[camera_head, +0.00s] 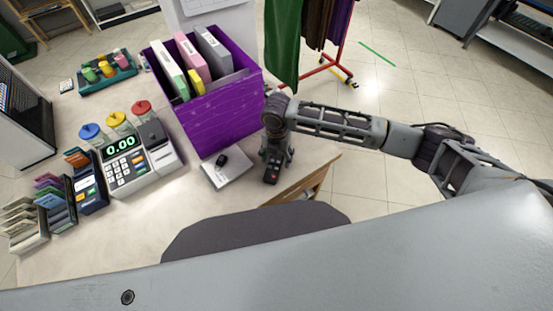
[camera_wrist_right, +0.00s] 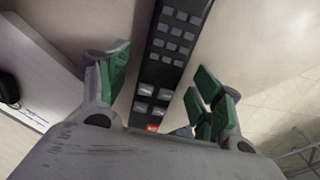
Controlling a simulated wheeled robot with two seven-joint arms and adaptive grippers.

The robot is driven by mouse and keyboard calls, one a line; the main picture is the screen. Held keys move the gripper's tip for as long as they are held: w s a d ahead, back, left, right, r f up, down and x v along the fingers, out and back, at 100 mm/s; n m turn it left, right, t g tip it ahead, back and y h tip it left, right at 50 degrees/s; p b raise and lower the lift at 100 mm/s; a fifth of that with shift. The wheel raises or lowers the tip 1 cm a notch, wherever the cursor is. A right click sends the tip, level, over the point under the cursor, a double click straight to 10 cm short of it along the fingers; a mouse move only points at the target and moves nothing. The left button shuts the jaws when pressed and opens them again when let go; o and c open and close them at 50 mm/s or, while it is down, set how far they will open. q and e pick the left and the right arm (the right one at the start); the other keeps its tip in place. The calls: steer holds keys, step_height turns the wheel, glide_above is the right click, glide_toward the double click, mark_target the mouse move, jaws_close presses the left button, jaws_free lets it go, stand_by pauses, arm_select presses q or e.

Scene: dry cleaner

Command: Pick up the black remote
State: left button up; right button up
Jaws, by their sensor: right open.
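The black remote (camera_head: 272,166) lies on the counter near its right edge, just right of a grey laptop-like slab. In the right wrist view the remote (camera_wrist_right: 166,62) runs lengthwise between the two green-padded fingers, with grey buttons and a red one at its near end. My right gripper (camera_head: 277,150) is over the remote, pointing down. Its fingers (camera_wrist_right: 160,95) are open, one on each side of the remote, with gaps visible. The remote's far end is cut off by the wrist view's top edge. My left gripper is not in view.
A purple box (camera_head: 215,118) of binders stands close behind the right gripper. A grey slab (camera_head: 228,172) with a black mouse-like object (camera_head: 221,160) lies left of the remote. A cash register (camera_head: 130,165) stands farther left. Hanging garments (camera_head: 283,40) are behind.

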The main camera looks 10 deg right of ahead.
mark_target(277, 158)
steer(key=shift+c, duration=0.3)
steer(key=c, duration=1.1)
steer(key=shift+r, duration=0.2)
step_height(277, 158, up, 10)
steer(key=shift+f, duration=0.15)
stand_by(0.4)
